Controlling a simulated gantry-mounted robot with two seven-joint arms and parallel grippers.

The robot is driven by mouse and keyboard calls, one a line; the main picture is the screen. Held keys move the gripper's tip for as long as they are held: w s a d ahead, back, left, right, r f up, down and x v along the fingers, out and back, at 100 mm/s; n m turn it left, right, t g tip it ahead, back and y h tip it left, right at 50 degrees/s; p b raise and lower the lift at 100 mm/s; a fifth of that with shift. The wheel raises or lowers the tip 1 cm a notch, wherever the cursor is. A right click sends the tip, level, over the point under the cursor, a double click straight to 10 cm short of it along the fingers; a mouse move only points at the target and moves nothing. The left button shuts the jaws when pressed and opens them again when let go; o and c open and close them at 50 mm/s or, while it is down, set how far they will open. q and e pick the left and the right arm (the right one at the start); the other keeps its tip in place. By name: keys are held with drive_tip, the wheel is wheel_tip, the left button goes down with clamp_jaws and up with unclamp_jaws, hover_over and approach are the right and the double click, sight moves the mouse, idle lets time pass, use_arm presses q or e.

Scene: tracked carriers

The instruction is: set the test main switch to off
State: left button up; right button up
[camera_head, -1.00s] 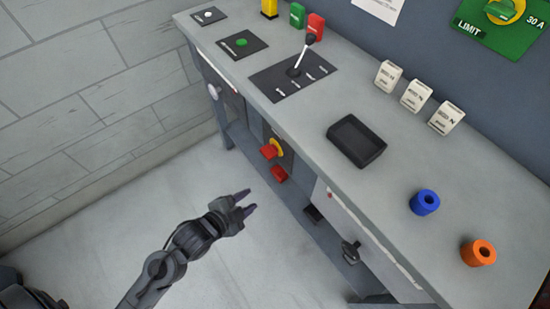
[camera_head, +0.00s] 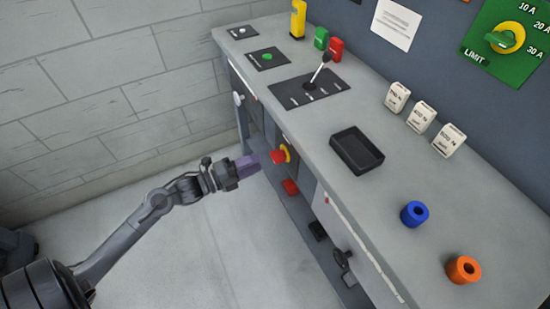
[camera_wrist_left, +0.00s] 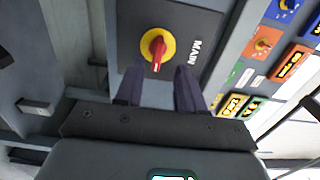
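The main switch is a red rotary handle (camera_wrist_left: 157,50) on a yellow disc (camera_wrist_left: 170,42), set in a dark plate marked MAIN (camera_wrist_left: 130,20). In the head view its red handle (camera_head: 277,157) sticks out from the bench front. My left gripper (camera_head: 262,161) is in front of it. In the left wrist view the two dark fingers (camera_wrist_left: 158,85) are apart with nothing between them, just short of the handle. The handle's grip points toward the gap between the fingers. My right gripper is in neither view.
A red part (camera_head: 290,187) sits below the switch on the bench front. The bench top (camera_head: 310,130) holds a lever (camera_head: 320,68), a black tray (camera_head: 357,150), and blue (camera_head: 414,214) and orange (camera_head: 464,269) rings. The floor (camera_head: 200,250) in front is clear.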

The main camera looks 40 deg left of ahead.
sight(275, 156)
use_arm(q)
drive_tip(key=b+x, duration=0.2)
drive_tip(key=x, duration=0.5)
drive_tip(key=shift+s+d+f, duration=0.15)
drive_tip(key=shift+w+d, duration=0.25)
drive_tip(key=shift+a, duration=0.1)
clamp_jaws()
